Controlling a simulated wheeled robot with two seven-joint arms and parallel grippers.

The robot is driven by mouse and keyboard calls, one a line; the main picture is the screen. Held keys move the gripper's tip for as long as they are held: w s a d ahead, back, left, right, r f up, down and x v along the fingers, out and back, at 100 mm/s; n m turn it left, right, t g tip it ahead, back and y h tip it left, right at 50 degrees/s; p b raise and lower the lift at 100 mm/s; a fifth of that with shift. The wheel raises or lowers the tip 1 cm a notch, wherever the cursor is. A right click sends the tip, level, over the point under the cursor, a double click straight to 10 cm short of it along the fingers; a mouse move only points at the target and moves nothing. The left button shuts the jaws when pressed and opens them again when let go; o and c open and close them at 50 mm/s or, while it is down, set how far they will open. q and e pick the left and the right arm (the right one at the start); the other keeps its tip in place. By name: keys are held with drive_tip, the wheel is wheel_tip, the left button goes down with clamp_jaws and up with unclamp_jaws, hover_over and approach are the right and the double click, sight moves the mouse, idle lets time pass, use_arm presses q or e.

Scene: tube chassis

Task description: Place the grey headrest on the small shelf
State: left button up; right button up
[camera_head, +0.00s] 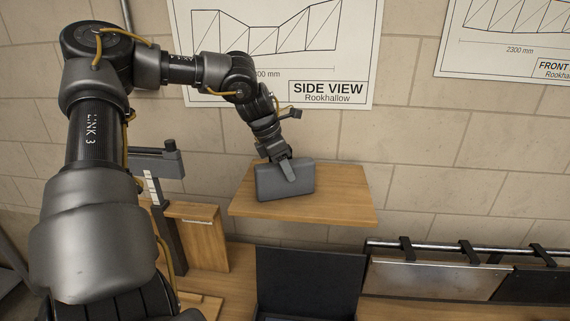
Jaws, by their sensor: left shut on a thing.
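The grey headrest (304,183) is a rounded grey block in the middle of the head view. It is at the small wooden shelf (343,204) on the brick wall, over the shelf's left part. I cannot tell if its underside touches the shelf board. My left gripper (288,172) reaches down from above and is shut on the headrest, with one finger lying across its front face. The other finger is hidden behind the headrest. My right gripper is not in view.
An open black case (308,283) stands below the shelf on the wooden bench. A rail (455,249) with hanging panels is at the lower right. A dark post-mounted device (157,163) stands left of the shelf. The shelf's right part is bare. Posters hang on the wall.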

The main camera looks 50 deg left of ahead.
use_arm(q)
drive_tip(key=shift+s, duration=0.1)
drive_tip(key=shift+f, duration=0.1)
drive_tip(key=o, duration=1.1)
drive_tip(key=shift+r, duration=0.4)
drive_tip(key=b+v, duration=0.3)
drive_tip(key=v, duration=0.7)
drive_tip(key=shift+s+r, duration=0.15)
drive_tip(key=shift+r, duration=0.1)
drive_tip(key=shift+s+a+r, duration=0.1)
drive_tip(key=shift+s+r, duration=0.05)
drive_tip(key=shift+r, duration=0.25)
